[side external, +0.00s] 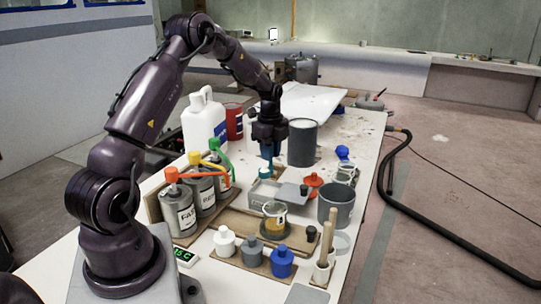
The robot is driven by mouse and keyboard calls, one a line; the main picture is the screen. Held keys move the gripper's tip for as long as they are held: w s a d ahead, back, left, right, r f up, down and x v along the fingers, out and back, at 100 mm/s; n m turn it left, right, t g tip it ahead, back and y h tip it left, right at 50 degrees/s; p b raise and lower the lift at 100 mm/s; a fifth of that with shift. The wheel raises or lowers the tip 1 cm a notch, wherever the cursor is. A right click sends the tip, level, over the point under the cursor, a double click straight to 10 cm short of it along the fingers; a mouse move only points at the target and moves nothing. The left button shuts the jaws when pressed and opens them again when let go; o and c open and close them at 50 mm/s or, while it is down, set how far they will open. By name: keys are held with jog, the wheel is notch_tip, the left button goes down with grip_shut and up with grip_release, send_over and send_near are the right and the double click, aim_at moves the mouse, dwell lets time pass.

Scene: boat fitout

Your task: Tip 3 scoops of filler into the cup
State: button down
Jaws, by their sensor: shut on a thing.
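My gripper (268,140) is above the middle of the bench, pointing down and shut on a small blue thing (268,151). Its shape is partly hidden by the fingers, and I cannot tell whether it is the scoop or whether it carries filler. A small teal piece (266,172) shows just below it; I cannot tell whether they are joined. A clear cup (274,211) with amber contents stands on a dark round base on a wooden board, nearer the camera than my gripper. I cannot pick out the filler for sure.
A light grey box (262,195) stands between gripper and cup. A dark grey can (302,143) is close right of the gripper. A white jug (205,125) and pump-topped cans (178,210) stand left. A grey pot (336,202) and several small capped bottles (282,262) surround the cup.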

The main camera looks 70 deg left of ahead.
dwell(0.4)
jog(key=s+d, duration=0.2)
jog(key=d, duration=1.3)
jog(key=s+a+f+t+h, duration=0.1)
jog(key=a+f+t+h, duration=0.1)
jog(key=a+h, duration=0.4)
jog(key=shift+t+h, duration=0.7)
jog(key=shift+h, duration=2.1)
jog(key=shift+s+a, duration=0.1)
